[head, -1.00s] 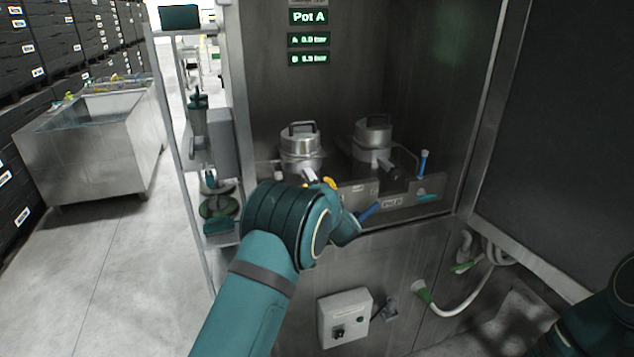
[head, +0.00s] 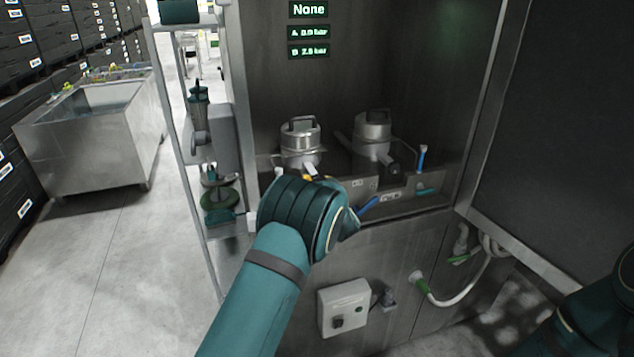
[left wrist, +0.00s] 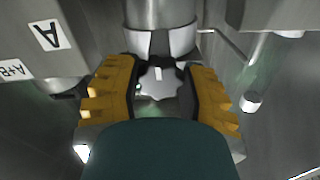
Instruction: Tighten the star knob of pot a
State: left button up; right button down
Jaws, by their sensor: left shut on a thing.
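The star knob (left wrist: 159,82) is a grey lobed knob with a white mark, below a metal pot (left wrist: 160,15) in the left wrist view. My left gripper (left wrist: 162,88) has its yellow fingers on both sides of the knob and is shut on it. My right gripper is out of view.
A display (head: 309,10) on the back wall reads "None". A blue handle (head: 367,207) and a blue-topped item (head: 422,158) are near the panel. A control box (head: 344,308) sits below. A shelf rack (head: 180,120) stands left, and an open door (head: 570,130) right.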

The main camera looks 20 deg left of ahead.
pick_arm(q)
jog(key=o, duration=0.9)
jog(key=shift+o, duration=0.2)
jog(key=v, duration=1.2)
